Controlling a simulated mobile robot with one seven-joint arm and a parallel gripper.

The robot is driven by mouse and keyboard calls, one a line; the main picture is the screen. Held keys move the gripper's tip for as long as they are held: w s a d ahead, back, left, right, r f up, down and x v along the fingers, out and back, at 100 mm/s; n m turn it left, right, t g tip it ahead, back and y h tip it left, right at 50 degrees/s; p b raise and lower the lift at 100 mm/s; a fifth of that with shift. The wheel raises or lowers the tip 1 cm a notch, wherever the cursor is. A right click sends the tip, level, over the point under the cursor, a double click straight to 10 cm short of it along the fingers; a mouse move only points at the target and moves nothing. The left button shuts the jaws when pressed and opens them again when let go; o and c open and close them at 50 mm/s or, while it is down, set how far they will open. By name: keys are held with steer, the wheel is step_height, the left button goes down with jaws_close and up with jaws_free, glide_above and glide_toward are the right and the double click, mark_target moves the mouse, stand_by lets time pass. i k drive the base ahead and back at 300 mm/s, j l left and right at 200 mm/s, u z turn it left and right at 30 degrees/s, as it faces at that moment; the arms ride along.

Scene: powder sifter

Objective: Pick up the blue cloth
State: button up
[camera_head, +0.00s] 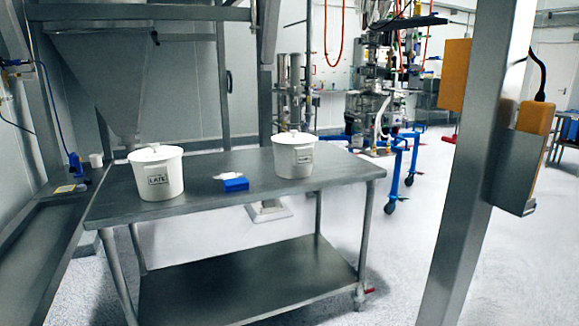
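A small bright blue item (236,185), which looks like the folded blue cloth, lies on the steel table (215,200) near its front edge. A small white piece (226,176) lies against its back left side; I cannot tell whether it is part of the same item. The blue item sits between two white lidded buckets, nearer the middle of the tabletop. My gripper is not in view, so its state does not show.
A labelled white bucket (157,175) stands left on the table, another (294,156) right. A steel post (478,160) with orange boxes stands in the right foreground. A steel hopper (105,75) hangs behind the table. A steel counter (45,235) runs along the left.

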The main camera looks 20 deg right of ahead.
mark_target(237, 183)
steer(key=i+l, duration=0.1)
steer(key=i, duration=1)
steer(key=i+l, duration=0.1)
steer(key=i, duration=1)
steer(key=l+z, duration=0.05)
